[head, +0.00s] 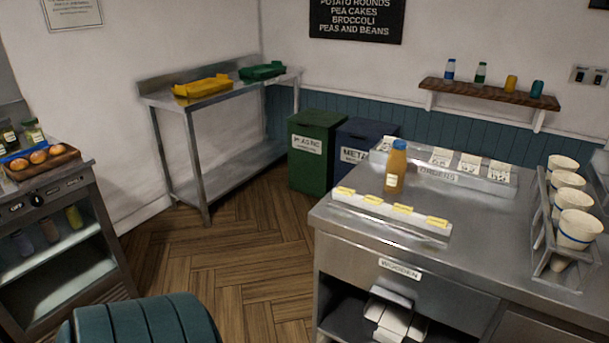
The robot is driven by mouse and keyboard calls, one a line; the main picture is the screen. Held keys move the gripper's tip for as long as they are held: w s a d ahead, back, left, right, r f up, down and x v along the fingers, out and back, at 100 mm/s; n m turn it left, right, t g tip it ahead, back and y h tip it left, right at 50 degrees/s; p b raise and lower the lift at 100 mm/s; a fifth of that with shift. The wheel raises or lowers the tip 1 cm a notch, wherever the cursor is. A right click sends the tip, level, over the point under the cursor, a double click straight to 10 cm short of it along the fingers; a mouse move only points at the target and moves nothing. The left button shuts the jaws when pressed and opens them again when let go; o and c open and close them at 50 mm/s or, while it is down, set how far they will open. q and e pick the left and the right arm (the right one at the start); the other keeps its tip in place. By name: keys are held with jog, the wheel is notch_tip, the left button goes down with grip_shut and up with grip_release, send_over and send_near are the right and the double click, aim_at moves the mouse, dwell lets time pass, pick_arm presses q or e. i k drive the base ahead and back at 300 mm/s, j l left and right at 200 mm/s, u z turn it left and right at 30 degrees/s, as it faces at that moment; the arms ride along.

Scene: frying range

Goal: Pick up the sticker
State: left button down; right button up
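Several small yellow stickers (402,208) sit in a row along the top of a long white holder (388,217). The holder lies near the left front part of the steel counter (480,220), in the right half of the head view. I cannot tell which of the yellow pieces the task means. An orange bottle (395,168) with a blue cap and a pale label stands upright just behind the holder. Neither of my grippers shows in the head view.
An orders rail (437,173) with paper slips is behind the bottle. A rack of cups (575,229) stands at the counter's right. Green (316,150) and blue (362,148) bins stand behind the counter. A teal ribbed object (140,325) is at the bottom left. Wooden floor is clear mid-left.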

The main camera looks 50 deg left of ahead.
aim_at(348, 192)
jog(key=u, duration=1.45)
jog(key=z, duration=1.6)
jog(key=u, duration=1.6)
